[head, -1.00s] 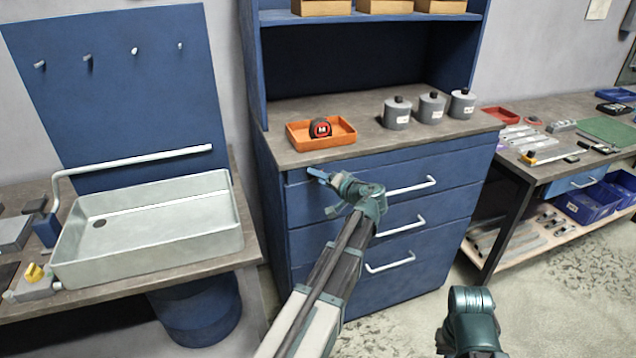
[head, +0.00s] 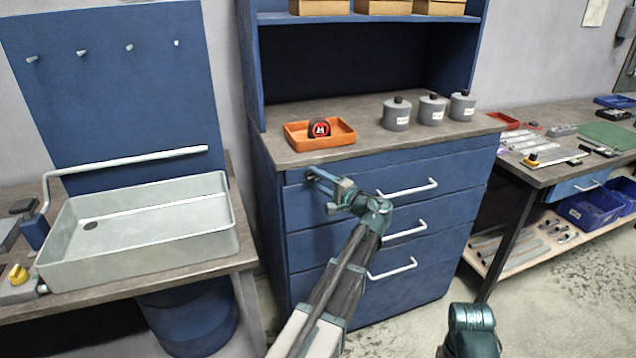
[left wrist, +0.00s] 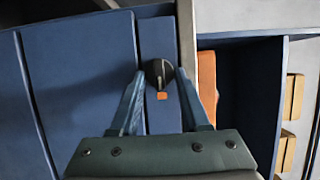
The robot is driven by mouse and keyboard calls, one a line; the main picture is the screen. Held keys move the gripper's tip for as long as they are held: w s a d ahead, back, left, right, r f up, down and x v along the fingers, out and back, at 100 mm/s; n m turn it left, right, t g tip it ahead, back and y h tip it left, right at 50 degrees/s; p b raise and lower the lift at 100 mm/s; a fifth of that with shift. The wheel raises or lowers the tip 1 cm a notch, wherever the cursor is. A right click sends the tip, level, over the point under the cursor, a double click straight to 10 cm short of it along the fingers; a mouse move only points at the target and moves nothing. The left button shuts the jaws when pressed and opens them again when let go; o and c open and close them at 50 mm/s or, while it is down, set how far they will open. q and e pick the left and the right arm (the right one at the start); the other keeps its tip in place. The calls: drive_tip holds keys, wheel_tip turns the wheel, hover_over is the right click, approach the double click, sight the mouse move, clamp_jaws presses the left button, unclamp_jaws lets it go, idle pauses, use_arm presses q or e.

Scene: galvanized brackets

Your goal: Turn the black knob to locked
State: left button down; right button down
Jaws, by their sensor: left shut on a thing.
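The black knob (left wrist: 158,74) shows in the left wrist view on the blue front of the drawer cabinet (head: 345,281), close under the worktop edge. A small orange mark (left wrist: 162,96) sits beside it. My left gripper (left wrist: 160,76) has its two fingertips on either side of the knob and is shut on it. In the head view my left gripper (head: 318,176) reaches the upper left corner of the cabinet front, and its fingers hide the knob there. Part of my right arm shows at the lower right, with its gripper out of sight.
An orange tray (head: 340,142) with a tape measure (head: 318,128) stands on the worktop above, near several grey canisters (head: 397,115). White drawer handles (head: 407,189) stick out right of the gripper. A metal sink (head: 140,255) is at left, a workbench (head: 560,172) at right.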

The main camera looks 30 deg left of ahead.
idle(0.4)
use_arm(q)
drive_tip(key=shift+c, duration=1.9)
unclamp_jaws()
drive_tip(key=v, duration=1.4)
drive_tip(key=s+d+f+g+h+p, duration=0.2)
drive_tip(key=s+d+f+h+p, duration=0.1)
drive_tip(key=s+d+h, duration=0.2)
drive_tip(key=s+d+f+g+h+p, duration=0.2)
drive_tip(key=s+d+f+h+p, duration=0.2)
drive_tip(key=s+d, duration=0.6)
drive_tip(key=s+d+f+g+h+p, duration=0.1)
drive_tip(key=s+d+f+h+p, duration=0.2)
drive_tip(key=s+d+h, duration=0.4)
drive_tip(key=shift+s+d+f+g+p, duration=0.3)
drive_tip(key=shift+s+d+g+p, duration=0.15)
drive_tip(key=shift+s+p, duration=0.3)
